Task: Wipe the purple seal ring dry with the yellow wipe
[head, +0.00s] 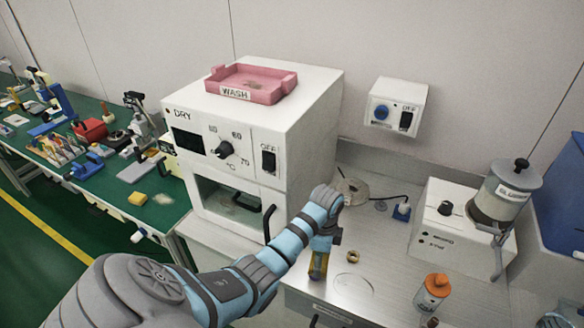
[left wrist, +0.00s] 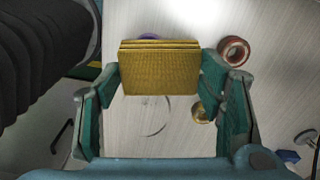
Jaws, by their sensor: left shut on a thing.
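My left gripper (head: 319,262) is shut on the yellow wipe (left wrist: 158,70), a folded, layered pad held between its fingertips above the steel bench. A small purple edge, likely the purple seal ring (left wrist: 148,37), shows just past the wipe's top edge in the left wrist view. The wipe hides the rest of it, and I cannot tell whether they touch. In the head view the purple ring is not visible.
A brass ring (head: 354,256) and a thin circular mark (head: 353,284) lie right of the gripper. A red-brown ring (left wrist: 233,52) lies near the wipe. The drying oven (head: 250,140) bears a pink WASH tray (head: 262,94). An orange-capped bottle (head: 432,292) stands front right.

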